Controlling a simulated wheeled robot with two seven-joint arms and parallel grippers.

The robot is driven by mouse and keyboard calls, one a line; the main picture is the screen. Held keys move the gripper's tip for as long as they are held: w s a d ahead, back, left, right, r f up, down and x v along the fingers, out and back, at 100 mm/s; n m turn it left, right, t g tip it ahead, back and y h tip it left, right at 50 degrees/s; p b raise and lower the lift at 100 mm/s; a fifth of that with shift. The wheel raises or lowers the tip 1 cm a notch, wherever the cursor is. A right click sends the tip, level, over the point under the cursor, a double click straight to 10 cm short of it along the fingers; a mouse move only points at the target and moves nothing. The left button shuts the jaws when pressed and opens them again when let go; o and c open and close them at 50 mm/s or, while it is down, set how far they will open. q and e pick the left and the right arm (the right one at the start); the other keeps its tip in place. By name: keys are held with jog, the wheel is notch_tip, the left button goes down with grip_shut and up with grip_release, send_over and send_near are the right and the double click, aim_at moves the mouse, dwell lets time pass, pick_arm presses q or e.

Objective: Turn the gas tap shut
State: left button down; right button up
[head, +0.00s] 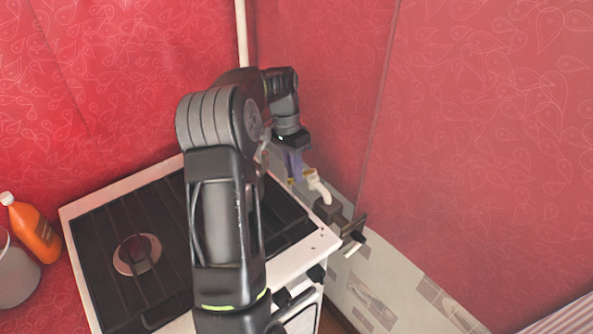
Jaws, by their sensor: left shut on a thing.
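The gas tap (292,181) shows as a small yellow piece by a cream pipe elbow (319,187), low on the wall behind the stove's right corner. My left gripper (294,172) reaches down over the stove to it. Its bluish fingers are shut on the tap, and they and my arm hide much of it. How far the handle is turned cannot be told. My right gripper is not in view.
The white stove (325,240) with a black grate fills the area below my left arm. An orange bottle (36,232) and a pale pot (14,275) stand at the left. Red patterned walls meet close behind the tap. A small dark bracket (352,226) sits right of the stove.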

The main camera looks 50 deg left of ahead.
pick_arm(q)
jog(key=shift+a+m, duration=0.2)
jog(key=shift+m, duration=0.2)
jog(key=c, duration=1.4)
grip_release()
jog(key=shift+r, duration=0.1)
notch_tip(320, 180, up, 8)
jog(key=a+p, duration=0.1)
jog(key=p, duration=0.2)
jog(key=shift+a+f, duration=0.25)
jog(key=shift+w, duration=0.1)
